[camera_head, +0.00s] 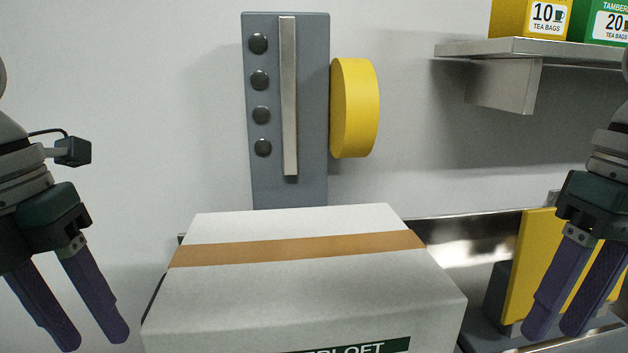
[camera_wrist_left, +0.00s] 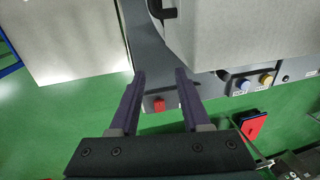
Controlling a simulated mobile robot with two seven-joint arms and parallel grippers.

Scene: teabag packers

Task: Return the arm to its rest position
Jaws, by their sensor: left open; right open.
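My left gripper (camera_head: 98,338) is at the left edge of the head view, left of the closed box, with its purple fingers apart and nothing between them. In the left wrist view the left gripper (camera_wrist_left: 160,78) is also open and empty, above a dark grey surface and the green floor. My right gripper (camera_head: 554,334) is at the right edge of the head view. Its two fingers are apart and empty, in front of a yellow panel. Both grippers hang with their fingers pointing down and are apart from the box.
A closed white box (camera_head: 300,292) with a brown tape strip stands in the middle. Behind it rises a grey column (camera_head: 262,180) with a yellow disc (camera_head: 352,108). A wall shelf (camera_head: 530,48) holds tea boxes at upper right. A red button (camera_wrist_left: 159,105) shows in the wrist view.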

